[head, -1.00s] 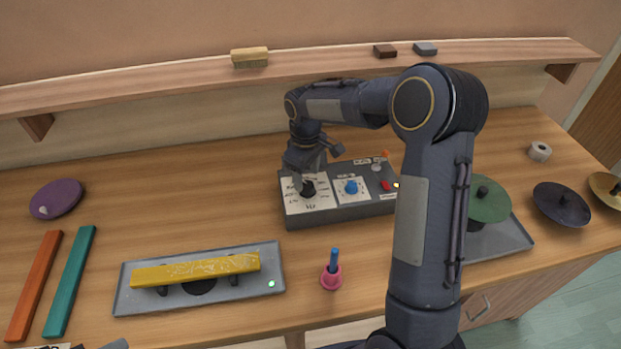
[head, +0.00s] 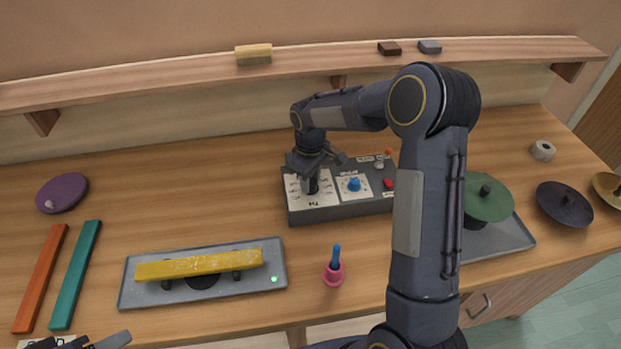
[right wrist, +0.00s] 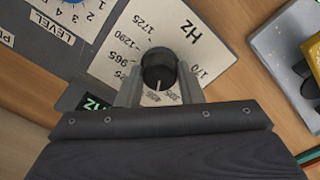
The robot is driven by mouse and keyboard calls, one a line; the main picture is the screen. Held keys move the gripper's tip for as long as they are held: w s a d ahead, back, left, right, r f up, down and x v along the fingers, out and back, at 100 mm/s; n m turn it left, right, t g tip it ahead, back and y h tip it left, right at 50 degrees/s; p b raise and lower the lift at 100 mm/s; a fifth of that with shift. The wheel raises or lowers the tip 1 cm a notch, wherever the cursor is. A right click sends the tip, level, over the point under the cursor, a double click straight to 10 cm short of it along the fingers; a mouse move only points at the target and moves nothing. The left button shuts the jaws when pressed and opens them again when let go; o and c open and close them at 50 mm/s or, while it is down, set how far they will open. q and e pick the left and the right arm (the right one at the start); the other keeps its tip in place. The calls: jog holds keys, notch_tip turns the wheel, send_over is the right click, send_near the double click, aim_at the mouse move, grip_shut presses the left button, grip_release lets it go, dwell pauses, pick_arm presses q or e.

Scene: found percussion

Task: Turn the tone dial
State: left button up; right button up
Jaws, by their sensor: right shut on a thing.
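The tone dial is a black knob (right wrist: 158,68) on a white plate (right wrist: 120,40) marked Hz with a ring of numbers. In the head view the dial (head: 312,187) is on the left part of a grey control box (head: 340,211). My right gripper (right wrist: 158,88) is shut on the knob, one finger on each side. The knob's white pointer line faces the gripper's palm, toward the small lower numbers. In the head view my right gripper (head: 312,178) hides part of the knob. What seems to be my left gripper (head: 80,342) is cut off at the bottom left edge.
Beside the dial is a blue LEVEL knob (head: 354,184), with a red button (head: 389,183) farther right. My right arm covers the box's right end.

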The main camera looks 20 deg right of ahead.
aim_at(311, 181)
jog(key=m+b, duration=0.1)
jog(key=m, duration=0.1)
jog(key=shift+f+m+b, duration=0.1)
jog(key=shift+m+b, duration=0.2)
jog(key=shift+b, duration=0.05)
jog(key=shift+m+b, duration=0.5)
jog(key=shift+m, duration=1)
jog(key=o, duration=1)
jog(key=shift+c, duration=0.2)
jog(key=shift+r+b, duration=0.55)
jog(key=shift+r, duration=3.45)
